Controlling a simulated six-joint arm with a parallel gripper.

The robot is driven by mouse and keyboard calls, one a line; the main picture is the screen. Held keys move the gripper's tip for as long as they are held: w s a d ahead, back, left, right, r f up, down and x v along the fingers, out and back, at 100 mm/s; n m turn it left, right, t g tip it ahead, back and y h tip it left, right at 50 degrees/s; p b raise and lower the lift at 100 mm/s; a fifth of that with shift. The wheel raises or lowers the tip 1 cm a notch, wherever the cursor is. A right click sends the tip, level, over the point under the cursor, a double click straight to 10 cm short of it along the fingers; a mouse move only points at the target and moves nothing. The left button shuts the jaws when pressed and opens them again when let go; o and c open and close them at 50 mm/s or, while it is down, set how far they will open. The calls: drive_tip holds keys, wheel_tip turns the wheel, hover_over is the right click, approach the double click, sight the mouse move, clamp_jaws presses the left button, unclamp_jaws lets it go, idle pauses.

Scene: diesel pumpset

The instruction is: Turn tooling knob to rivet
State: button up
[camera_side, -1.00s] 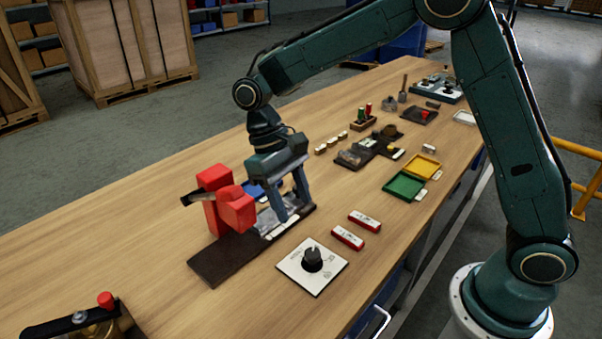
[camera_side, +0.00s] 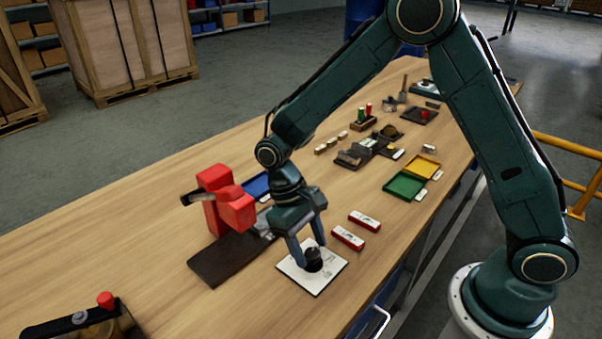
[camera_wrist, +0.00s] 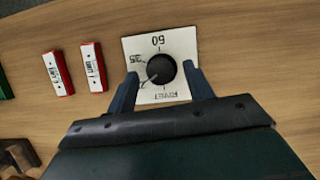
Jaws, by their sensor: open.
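The tooling knob (camera_wrist: 160,70) is a round black dial with a light pointer line, on a white square plate (camera_wrist: 184,38). In the wrist view the plate shows "50", "35" and "RIVET", upside down. The pointer aims to the lower left, between "35" and "RIVET". In the side view the knob (camera_side: 313,260) sits on its plate (camera_side: 326,279), partly hidden by my fingers. My gripper (camera_side: 309,253) is open and low over the plate. In the wrist view my gripper's fingers (camera_wrist: 160,84) stand on either side of the knob, with small gaps showing.
Two red and white blocks (camera_side: 347,237) lie beside the plate. A red machine (camera_side: 226,200) on a dark base (camera_side: 222,262) stands to the left. Green (camera_side: 404,186) and yellow (camera_side: 422,167) trays lie further back. The table in front of the plate is clear.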

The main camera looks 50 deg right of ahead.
drive_tip(key=shift+c, duration=0.4)
drive_tip(key=c, duration=0.9)
drive_tip(key=shift+n, duration=0.4)
drive_tip(key=n, duration=0.1)
drive_tip(key=n+h, duration=0.1)
drive_tip(key=n, duration=0.2)
drive_tip(key=shift+a+t+h, duration=0.25)
drive_tip(key=shift+t+h, duration=0.15)
drive_tip(key=n, duration=0.3)
drive_tip(key=n+t+h, duration=0.1)
drive_tip(key=n, duration=0.1)
drive_tip(key=shift+s+a+n, duration=0.15)
drive_tip(key=shift+s+n, duration=0.05)
drive_tip(key=shift+n, duration=0.2)
drive_tip(key=shift+h, duration=0.3)
drive_tip(key=o, duration=1)
